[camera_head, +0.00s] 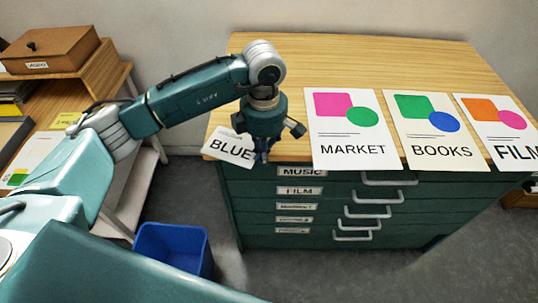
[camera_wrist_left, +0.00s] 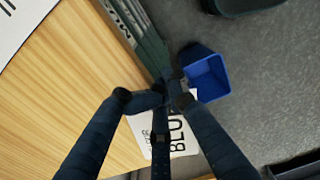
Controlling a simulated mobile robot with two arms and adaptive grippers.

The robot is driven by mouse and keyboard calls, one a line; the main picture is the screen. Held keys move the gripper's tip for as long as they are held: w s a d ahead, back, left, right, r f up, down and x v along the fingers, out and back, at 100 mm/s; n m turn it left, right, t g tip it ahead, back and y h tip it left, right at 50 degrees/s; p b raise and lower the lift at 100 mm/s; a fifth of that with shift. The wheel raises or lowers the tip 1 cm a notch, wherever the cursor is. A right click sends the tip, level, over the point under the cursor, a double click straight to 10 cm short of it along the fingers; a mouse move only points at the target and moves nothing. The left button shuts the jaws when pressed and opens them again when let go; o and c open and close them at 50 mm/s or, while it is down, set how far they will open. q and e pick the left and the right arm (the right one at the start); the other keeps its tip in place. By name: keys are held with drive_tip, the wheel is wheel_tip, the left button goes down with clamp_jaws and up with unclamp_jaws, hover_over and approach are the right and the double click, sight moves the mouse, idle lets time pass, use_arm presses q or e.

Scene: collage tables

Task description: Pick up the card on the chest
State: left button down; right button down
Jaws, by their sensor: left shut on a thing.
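The white card (camera_head: 228,147) with the word BLUE is at the front left corner of the green chest with a wooden top (camera_head: 350,62). In the left wrist view the card (camera_wrist_left: 158,141) lies under the fingers, which hide part of it. My left gripper (camera_head: 262,155) points down at the card's right end, at the chest's front edge. It also shows in the left wrist view (camera_wrist_left: 172,97), its dark fingers closed on the card's edge. I cannot tell whether the card still touches the wood. My right gripper is not in view.
Posters reading MARKET (camera_head: 346,150), BOOKS (camera_head: 440,153) and FILM (camera_head: 515,153) lie along the chest's front. A blue bin (camera_head: 172,249) stands on the floor at front left. A desk with a brown box (camera_head: 50,48) is at left. The chest top's back is clear.

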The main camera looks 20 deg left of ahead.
sight(233, 146)
use_arm(q)
drive_tip(key=shift+s+a+f+b, duration=0.1)
drive_tip(key=shift+s+a+b, duration=0.1)
drive_tip(key=shift+a, duration=0.4)
drive_tip(key=shift+s+a+b, duration=0.15)
drive_tip(key=shift+a, duration=0.6)
drive_tip(key=shift+r, duration=0.2)
